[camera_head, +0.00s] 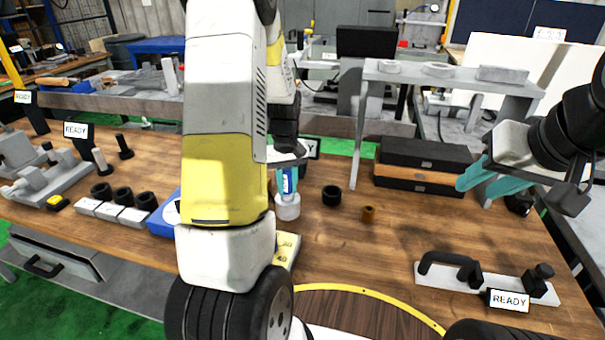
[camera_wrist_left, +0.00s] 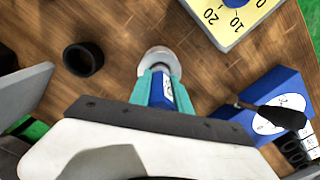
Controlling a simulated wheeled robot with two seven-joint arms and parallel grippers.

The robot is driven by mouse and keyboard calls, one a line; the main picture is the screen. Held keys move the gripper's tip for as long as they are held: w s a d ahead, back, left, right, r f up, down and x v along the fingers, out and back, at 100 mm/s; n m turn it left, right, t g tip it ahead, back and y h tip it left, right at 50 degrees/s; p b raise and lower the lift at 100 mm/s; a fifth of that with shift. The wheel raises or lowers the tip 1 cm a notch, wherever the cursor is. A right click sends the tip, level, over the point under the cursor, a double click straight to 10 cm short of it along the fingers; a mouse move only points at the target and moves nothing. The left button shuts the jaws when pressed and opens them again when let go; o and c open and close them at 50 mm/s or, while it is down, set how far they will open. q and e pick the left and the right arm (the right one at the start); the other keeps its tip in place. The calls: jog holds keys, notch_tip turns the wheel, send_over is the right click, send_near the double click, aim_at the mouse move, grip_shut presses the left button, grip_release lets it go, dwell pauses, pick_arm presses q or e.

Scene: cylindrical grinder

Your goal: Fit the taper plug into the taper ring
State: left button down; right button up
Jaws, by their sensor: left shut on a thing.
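My left gripper (camera_head: 288,178) points down over the wooden table, its teal fingers shut on a blue piece with a white label, which I take as the taper plug (camera_head: 287,186). The plug also shows between the fingers in the left wrist view (camera_wrist_left: 162,88). Right below it is a pale metal round piece, likely the taper ring (camera_head: 288,208); it shows just past the fingertips in the wrist view (camera_wrist_left: 160,58). The fingers hide how far the plug sits in it. My right gripper (camera_head: 488,181) is empty at the right, its teal fingers apart.
A blue dial instrument (camera_wrist_left: 275,112) and a yellow-edged scale block (camera_wrist_left: 232,18) are close by. A handled plate (camera_head: 490,284) lies front right.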

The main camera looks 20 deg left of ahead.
pick_arm(q)
jog(key=shift+f, duration=0.2)
jog(key=c, duration=1.2)
grip_release()
jog(key=shift+r, duration=0.1)
notch_tip(320, 180, up, 12)
jog(key=shift+f, duration=0.1)
jog(key=s+d+r+m+t, duration=0.2)
jog(key=s+d+r, duration=0.1)
jog(key=s, duration=0.3)
jog(key=s+d+r+m+t+h, duration=0.1)
jog(key=s+d+r+m+t, duration=0.1)
jog(key=s+d+r, duration=0.2)
jog(key=s+d+r+m+t+h, duration=0.1)
jog(key=s+d+r+m+t, duration=0.1)
jog(key=s+r, duration=0.4)
jog(key=s+d+m, duration=0.1)
jog(key=s+d, duration=0.1)
jog(key=s, duration=0.2)
jog(key=shift+s+d, duration=0.15)
jog(key=shift+d, duration=0.05)
